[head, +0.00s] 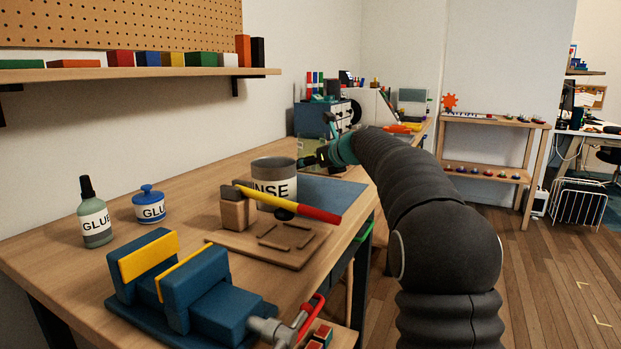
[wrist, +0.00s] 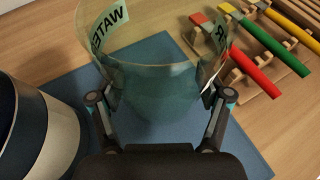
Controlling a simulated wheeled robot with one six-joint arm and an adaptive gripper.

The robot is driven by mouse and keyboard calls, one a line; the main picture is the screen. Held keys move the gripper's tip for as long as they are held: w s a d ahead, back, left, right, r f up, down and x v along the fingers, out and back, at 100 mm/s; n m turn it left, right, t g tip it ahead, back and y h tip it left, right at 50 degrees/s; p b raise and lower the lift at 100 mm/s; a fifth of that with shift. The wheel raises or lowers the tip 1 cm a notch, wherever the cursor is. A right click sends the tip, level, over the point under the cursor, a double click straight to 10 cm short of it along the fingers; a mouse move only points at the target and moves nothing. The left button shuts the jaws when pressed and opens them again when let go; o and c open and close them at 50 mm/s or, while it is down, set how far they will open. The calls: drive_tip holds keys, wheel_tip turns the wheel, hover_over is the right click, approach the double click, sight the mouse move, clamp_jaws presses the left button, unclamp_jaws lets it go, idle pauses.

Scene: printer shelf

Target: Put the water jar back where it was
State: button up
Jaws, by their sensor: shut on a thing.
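The water jar (wrist: 150,85) is a clear greenish vessel with a WATER label, partly cut off in the wrist view. My gripper (wrist: 160,97) has one finger on each side of it and is shut on it. The blue mat (wrist: 165,50) lies below the jar; I cannot tell whether the jar touches it. In the head view my gripper (head: 312,160) is over the far part of the bench, beyond the grey rinse pot (head: 273,168). The greenish jar (head: 311,147) shows there only in part, behind the gripper.
A rack (wrist: 262,78) with red, green and yellow tools is right of the jar in the wrist view. A dark and cream round object (wrist: 45,140) stands close at left.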

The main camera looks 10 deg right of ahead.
sight(310, 185)
drive_tip(key=shift+w+a+f, duration=0.1)
drive_tip(key=shift+a+f, duration=0.1)
drive_tip(key=shift+f, duration=0.1)
drive_tip(key=shift+f+b, duration=0.65)
drive_tip(key=shift+f, duration=1.1)
drive_tip(key=shift+f, duration=0.15)
drive_tip(key=o, duration=1.5)
drive_tip(key=v, duration=1.2)
drive_tip(key=shift+b, duration=0.3)
